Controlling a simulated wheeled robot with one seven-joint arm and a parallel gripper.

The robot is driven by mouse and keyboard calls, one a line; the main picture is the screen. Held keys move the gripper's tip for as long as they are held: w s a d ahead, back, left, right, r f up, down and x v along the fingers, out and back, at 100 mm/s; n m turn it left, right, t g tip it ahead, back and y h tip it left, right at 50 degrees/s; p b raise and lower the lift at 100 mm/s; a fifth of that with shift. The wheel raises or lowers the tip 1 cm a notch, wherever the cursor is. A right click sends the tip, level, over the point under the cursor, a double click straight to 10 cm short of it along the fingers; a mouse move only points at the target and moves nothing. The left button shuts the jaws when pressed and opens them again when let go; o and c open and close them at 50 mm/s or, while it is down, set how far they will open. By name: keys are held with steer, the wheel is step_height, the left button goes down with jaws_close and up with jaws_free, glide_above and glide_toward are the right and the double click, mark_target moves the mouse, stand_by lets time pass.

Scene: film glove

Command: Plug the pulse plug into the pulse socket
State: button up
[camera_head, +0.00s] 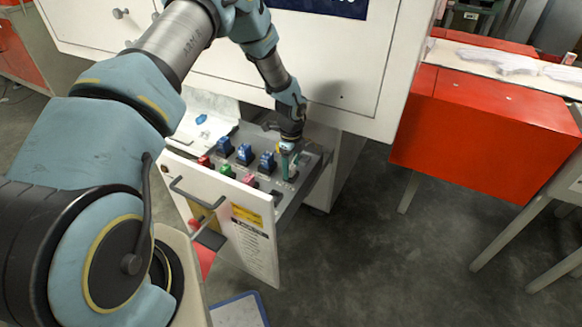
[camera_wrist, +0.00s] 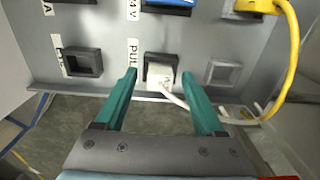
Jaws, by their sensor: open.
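The pulse plug (camera_wrist: 160,76) is a white block with a white cable, in the wrist view. It sits at the black-framed pulse socket (camera_wrist: 151,57), beside a label reading "PUL". Its front part is inside the frame; I cannot tell how deep it goes. My gripper (camera_wrist: 158,74) is open, with one teal finger on each side of the plug and visible gaps between. The cable runs down to the right, past the right finger. In the head view my gripper (camera_head: 288,160) is over the right part of the open drawer, where the plug is too small to make out.
An empty black socket (camera_wrist: 83,63) lies to the left and a grey one (camera_wrist: 222,73) to the right. A yellow cable (camera_wrist: 290,60) hangs at the right. Blue connectors (camera_head: 224,147) stand in the drawer (camera_head: 215,195). A red cabinet (camera_head: 475,130) is farther right.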

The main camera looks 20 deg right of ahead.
step_height(320, 180, up, 11)
steer(key=w+a+r+n+p, duration=0.1)
steer(key=a+r+n+p, duration=0.3)
steer(key=a+r+n, duration=0.55)
steer(key=s+a+r+n+p, duration=0.3)
steer(key=s+a+r+n, duration=0.3)
steer(key=a+r+n, duration=0.3)
steer(key=s+a+r+n+t+p, duration=0.1)
steer(key=s+a+r+n+p, duration=0.2)
steer(key=a+r, duration=0.9)
steer(key=s+a+n, duration=0.3)
steer(key=a+n, duration=0.1)
steer(key=n, duration=0.1)
steer(key=shift+s+a+r+n+t+p, duration=0.2)
steer(key=shift+n+t+p, duration=0.1)
steer(key=shift+n+p, duration=0.1)
